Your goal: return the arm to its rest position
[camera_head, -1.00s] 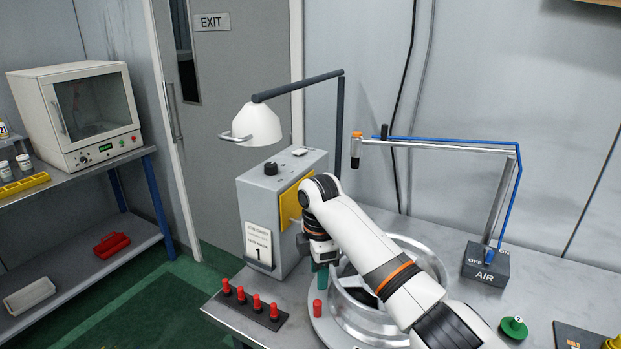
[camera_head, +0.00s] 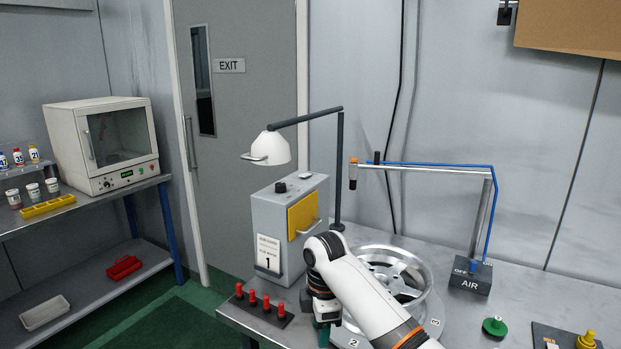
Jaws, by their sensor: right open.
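My right arm comes in from the bottom edge, over the table and in front of the wheel. Its gripper (camera_head: 322,335) points down at the table's front, left of the wheel, near the bottom of the picture. It is open, and its fingertips are hard to make out. The silver spoked wheel (camera_head: 419,277) lies on a round plate marked with numbers; my forearm hides its near left part. My left gripper is not in view.
A grey box (camera_head: 267,218) with a yellow panel stands behind the gripper, under a white lamp (camera_head: 273,147). Several red-topped pegs (camera_head: 252,299) stand in a strip to the left. An AIR unit (camera_head: 471,277) and a green knob (camera_head: 495,326) are at the right.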

